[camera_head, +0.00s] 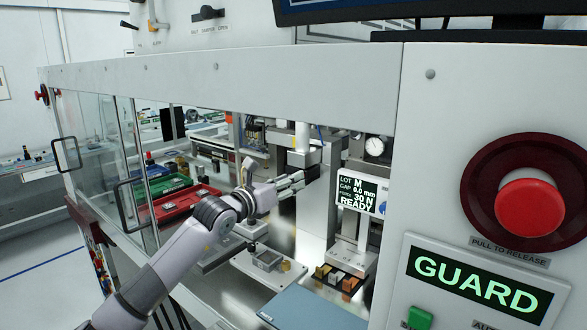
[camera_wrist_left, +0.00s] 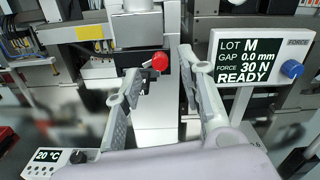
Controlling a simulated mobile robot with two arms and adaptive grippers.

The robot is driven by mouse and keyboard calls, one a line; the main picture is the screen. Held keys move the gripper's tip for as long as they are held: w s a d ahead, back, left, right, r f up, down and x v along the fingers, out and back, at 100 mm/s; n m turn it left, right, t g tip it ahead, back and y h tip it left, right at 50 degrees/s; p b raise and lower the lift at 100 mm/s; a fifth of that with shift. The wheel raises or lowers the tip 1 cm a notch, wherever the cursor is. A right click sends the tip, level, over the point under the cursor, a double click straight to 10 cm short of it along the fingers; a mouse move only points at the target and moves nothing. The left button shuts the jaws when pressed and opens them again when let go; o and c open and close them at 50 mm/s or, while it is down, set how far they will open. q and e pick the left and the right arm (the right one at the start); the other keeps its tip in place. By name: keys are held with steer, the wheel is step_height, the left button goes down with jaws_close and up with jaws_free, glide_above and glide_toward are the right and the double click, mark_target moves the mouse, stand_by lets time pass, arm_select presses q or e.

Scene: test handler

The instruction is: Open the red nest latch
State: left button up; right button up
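A round red knob (camera_wrist_left: 160,61) on a dark block shows in the left wrist view, in front of a pale column; it may be the red nest latch, but I cannot tell for sure. My left gripper (camera_head: 301,180) reaches through the guard opening in the head view. Its two fingers are spread and empty in the left wrist view, with the knob between and beyond the tips; contact is not visible. In the head view the gripper and arm hide the knob. My right gripper is not in view.
A display reading READY (camera_head: 362,191) stands right of the gripper. Below are a metal fixture (camera_head: 268,260) and a dark tray (camera_head: 336,280) of small blocks. Red and green bins (camera_head: 187,203) lie at left. The guard frame (camera_head: 220,88) crosses above the arm.

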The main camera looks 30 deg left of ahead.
arm_select(q)
steer(key=shift+w+d+p, duration=0.1)
steer(key=shift+w+p, duration=0.35)
steer(key=shift+w, duration=0.85)
jaws_close()
